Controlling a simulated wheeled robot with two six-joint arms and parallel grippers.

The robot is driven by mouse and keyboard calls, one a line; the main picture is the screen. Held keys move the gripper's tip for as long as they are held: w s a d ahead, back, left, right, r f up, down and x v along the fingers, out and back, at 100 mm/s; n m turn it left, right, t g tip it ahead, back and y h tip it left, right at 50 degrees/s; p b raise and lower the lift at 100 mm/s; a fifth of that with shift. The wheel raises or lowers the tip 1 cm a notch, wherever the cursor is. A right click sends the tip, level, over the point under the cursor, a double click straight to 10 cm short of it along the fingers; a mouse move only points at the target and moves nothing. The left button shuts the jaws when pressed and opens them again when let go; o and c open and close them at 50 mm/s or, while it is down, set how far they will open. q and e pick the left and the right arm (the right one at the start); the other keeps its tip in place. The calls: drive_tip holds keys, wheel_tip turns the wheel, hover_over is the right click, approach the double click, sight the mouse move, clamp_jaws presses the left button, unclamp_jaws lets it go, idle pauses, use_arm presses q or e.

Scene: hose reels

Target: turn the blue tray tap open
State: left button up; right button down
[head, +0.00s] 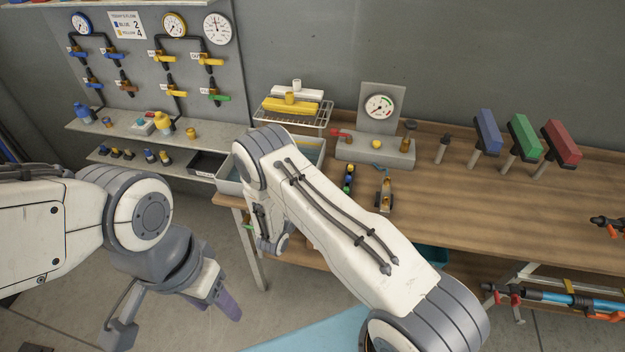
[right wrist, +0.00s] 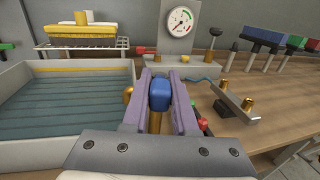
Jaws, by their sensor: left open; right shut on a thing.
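My right gripper (right wrist: 160,76) is shut on a blue block-shaped handle (right wrist: 160,95), which looks like the blue tap's. A brass stem (right wrist: 154,122) shows below it between the purple fingers, and a brass piece (right wrist: 128,96) is just left of them. The grip stands at the right side of a pale tray (right wrist: 28,155) with a bluish ridged floor. In the head view the tray (head: 230,187) is partly hidden behind my right arm, as is that gripper's hold. My left gripper (head: 216,298) is open and empty, low over the floor.
A gauge block (head: 375,150) and a rack with yellow and white fittings (head: 291,105) stand behind the tray. Blue (head: 487,130), green (head: 524,137) and red (head: 561,142) blocks on posts stand at right. A brass-ended bracket (right wrist: 238,102) lies on the wooden bench (head: 440,212).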

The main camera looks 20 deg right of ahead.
drive_tip(key=c, duration=0.7)
unclamp_jaws()
drive_tip(key=shift+s+a, duration=0.1)
drive_tip(key=shift+a, duration=0.05)
drive_tip(key=b+v, duration=0.4)
drive_tip(key=v, duration=0.6)
drive_tip(key=shift+s, duration=0.1)
